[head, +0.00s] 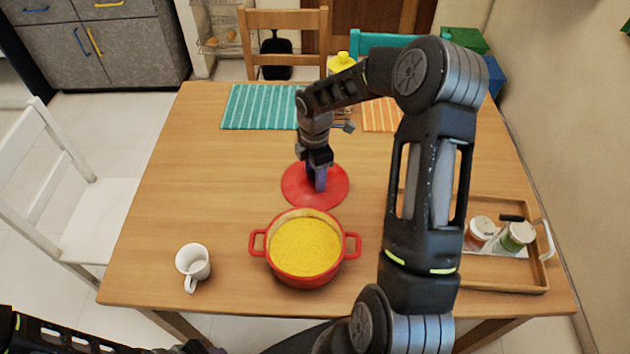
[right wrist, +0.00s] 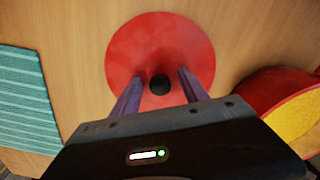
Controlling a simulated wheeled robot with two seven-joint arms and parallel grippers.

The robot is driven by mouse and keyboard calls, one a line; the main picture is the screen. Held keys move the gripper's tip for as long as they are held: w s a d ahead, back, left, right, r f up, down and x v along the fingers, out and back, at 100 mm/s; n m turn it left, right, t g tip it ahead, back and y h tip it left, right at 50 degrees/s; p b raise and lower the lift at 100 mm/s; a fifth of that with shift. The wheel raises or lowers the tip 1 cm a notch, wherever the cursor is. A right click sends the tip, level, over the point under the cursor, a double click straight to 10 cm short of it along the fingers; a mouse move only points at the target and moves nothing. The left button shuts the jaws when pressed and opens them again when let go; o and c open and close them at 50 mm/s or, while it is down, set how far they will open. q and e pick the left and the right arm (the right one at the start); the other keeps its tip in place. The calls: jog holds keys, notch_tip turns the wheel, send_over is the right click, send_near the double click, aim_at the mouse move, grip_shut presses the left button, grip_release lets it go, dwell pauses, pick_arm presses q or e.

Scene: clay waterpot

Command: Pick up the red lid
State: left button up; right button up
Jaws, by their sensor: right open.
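The red lid (head: 330,192) lies flat on the wooden table, just behind the red pot (head: 347,262) in the head view. In the right wrist view the round red lid (right wrist: 190,40) shows a black knob (right wrist: 160,84) near its middle. My right gripper (head: 316,186) points down over the lid. It is open, with its two purple fingers (right wrist: 158,88) on either side of the knob; I cannot tell whether they touch it. The red pot (right wrist: 275,90) with yellow content also shows at the right of the wrist view. My left arm shows at the lower left, but its gripper is not clearly visible.
A white mug (head: 194,262) stands left of the pot. A wooden tray (head: 500,285) with two jars is at the right. A teal striped mat (head: 255,107) lies at the back left, an orange striped mat (head: 380,117) behind my right arm.

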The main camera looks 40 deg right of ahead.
jog(key=shift+c, duration=0.5)
grip_shut()
dwell(0.3)
